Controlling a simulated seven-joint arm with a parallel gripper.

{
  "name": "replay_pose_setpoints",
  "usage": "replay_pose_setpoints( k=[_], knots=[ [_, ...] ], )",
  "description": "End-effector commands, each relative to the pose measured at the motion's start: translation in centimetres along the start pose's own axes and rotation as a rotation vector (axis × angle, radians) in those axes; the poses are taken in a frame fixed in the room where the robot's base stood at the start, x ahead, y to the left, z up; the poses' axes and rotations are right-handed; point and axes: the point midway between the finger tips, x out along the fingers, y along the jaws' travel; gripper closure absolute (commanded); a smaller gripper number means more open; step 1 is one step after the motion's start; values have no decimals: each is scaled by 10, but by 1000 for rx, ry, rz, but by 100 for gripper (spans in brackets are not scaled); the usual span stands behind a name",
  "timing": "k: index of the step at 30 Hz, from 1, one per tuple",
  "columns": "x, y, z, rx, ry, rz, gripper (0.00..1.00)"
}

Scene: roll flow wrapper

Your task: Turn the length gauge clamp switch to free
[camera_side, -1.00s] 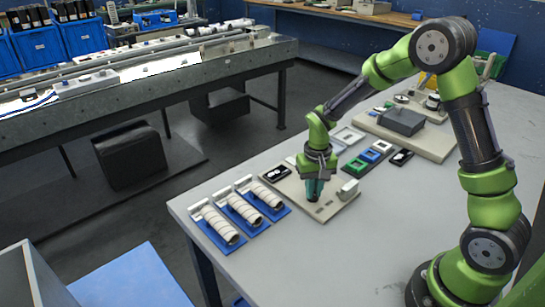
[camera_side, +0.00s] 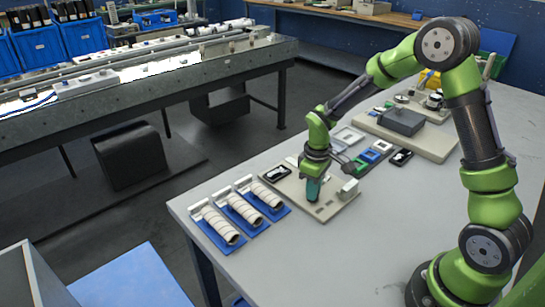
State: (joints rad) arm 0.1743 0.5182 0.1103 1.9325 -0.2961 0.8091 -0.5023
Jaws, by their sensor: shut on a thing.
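My gripper (camera_side: 313,189) points down over the beige base plate (camera_side: 334,208) near the middle of the table. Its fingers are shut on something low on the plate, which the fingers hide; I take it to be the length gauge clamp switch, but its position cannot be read. A black part with a white mark (camera_side: 278,172) sits at the plate's left corner. A small white block (camera_side: 349,188) stands at the plate's right side.
Three blue trays with white rolls (camera_side: 240,212) lie left of the plate. Green, blue and white frames (camera_side: 368,156) and a small black device (camera_side: 401,157) lie behind it. A larger beige board with a dark grey block (camera_side: 403,122) stands further back. The front right tabletop is clear.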

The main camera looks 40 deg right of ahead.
Motion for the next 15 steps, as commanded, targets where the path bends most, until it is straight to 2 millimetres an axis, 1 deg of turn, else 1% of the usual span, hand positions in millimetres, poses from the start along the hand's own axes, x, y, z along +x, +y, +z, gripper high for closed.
replay_pose_setpoints(
  k=[6,15],
  knots=[
    [-1,0,0,-140,2,1,100],
    [-1,0,-1,-242,2,0,100]
  ],
)
